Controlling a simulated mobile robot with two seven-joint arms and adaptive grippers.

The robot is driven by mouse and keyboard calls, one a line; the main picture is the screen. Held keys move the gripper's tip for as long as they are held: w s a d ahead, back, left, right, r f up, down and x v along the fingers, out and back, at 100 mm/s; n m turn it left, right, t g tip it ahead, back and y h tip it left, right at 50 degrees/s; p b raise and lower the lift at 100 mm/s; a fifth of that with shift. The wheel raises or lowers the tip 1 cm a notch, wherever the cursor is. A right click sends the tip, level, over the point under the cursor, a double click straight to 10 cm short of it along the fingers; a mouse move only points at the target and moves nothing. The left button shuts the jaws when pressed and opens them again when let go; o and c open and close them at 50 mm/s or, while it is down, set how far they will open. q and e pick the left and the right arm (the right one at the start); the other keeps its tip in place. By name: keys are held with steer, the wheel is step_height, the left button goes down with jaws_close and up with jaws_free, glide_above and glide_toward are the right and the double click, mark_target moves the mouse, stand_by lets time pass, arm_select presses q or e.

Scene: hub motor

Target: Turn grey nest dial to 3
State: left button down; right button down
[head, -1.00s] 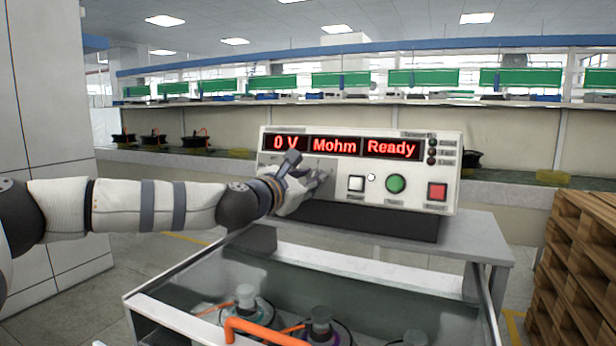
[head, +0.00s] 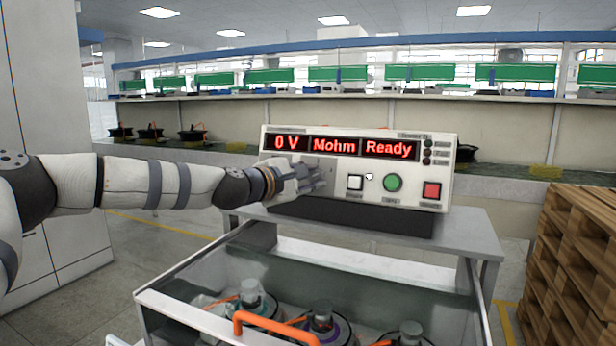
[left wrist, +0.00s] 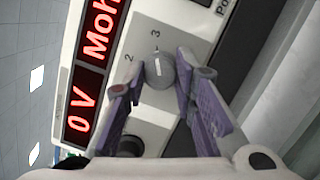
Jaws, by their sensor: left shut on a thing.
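The grey dial (left wrist: 160,71) is a round knob on the tester's pale front panel, with the printed numbers 2 and 3 beside it. In the left wrist view the white mark on the dial points toward the 3. My left gripper (left wrist: 162,72) has one purple finger on each side of the dial and is shut on it. In the head view my left gripper (head: 318,178) is at the panel below the display and hides the dial. The tester (head: 452,165) reads "0 V Mohm Ready". My right gripper is not in view.
A white button (head: 355,182), a green button (head: 393,183) and a red button (head: 431,190) are right of my gripper. The tester stands on a grey table (head: 470,232). In front is a glass-sided bin (head: 205,262) with motors and an orange handle. Wooden pallets (head: 580,260) stand at right.

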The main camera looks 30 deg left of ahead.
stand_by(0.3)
arm_select(q)
steer(key=c, duration=1.3)
jaws_free()
steer(key=s, duration=0.4)
steer(key=s+a+r, duration=0.1)
steer(key=s, duration=0.3)
steer(key=s+a, duration=0.1)
steer(key=s, duration=0.2)
steer(key=shift+s+r, duration=0.3)
steer(key=shift+s, duration=0.1)
